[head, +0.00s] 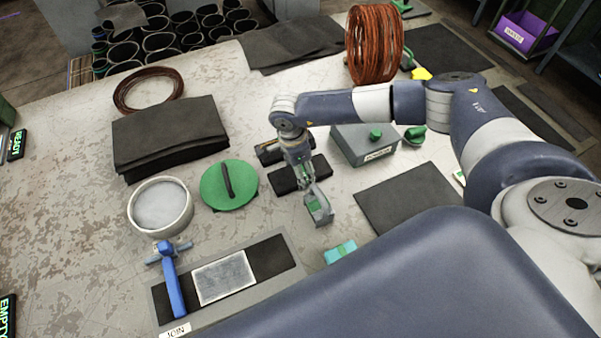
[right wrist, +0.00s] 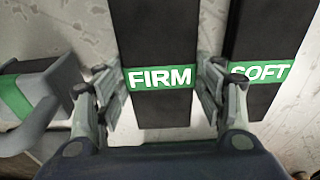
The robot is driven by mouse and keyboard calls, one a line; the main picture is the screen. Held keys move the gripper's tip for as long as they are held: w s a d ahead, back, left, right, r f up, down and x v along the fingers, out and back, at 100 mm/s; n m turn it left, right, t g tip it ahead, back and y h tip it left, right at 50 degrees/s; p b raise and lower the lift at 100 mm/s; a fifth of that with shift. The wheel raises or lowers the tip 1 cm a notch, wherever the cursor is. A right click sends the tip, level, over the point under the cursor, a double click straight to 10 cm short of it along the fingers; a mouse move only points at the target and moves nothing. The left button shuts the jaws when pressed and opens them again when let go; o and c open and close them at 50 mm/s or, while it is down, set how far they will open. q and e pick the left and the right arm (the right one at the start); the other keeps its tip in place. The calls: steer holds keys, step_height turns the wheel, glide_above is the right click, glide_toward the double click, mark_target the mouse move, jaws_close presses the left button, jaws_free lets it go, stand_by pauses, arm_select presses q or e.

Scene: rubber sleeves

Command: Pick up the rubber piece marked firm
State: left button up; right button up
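The black rubber piece marked FIRM (right wrist: 155,35) fills the middle of the right wrist view, with a green label band across it. In the head view it is the black strip (head: 287,181) partly hidden by my right gripper (head: 305,180). In the right wrist view the right gripper (right wrist: 162,98) is open, with one finger on each side of the FIRM piece near its label. I cannot tell whether the fingers touch it. A piece marked SOFT (right wrist: 265,35) lies just to the right, its label partly covered by a finger. My left gripper is not in view.
A grey tool with a green band (right wrist: 35,90) is close left of the gripper; it also shows in the head view (head: 319,208). A grey box (head: 362,147), a green disc (head: 229,186), a blue-handled tool (head: 174,285) and a black mat (head: 405,197) lie around.

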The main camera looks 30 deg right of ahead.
steer(key=c, duration=0.4)
steer(key=shift+r, duration=0.15)
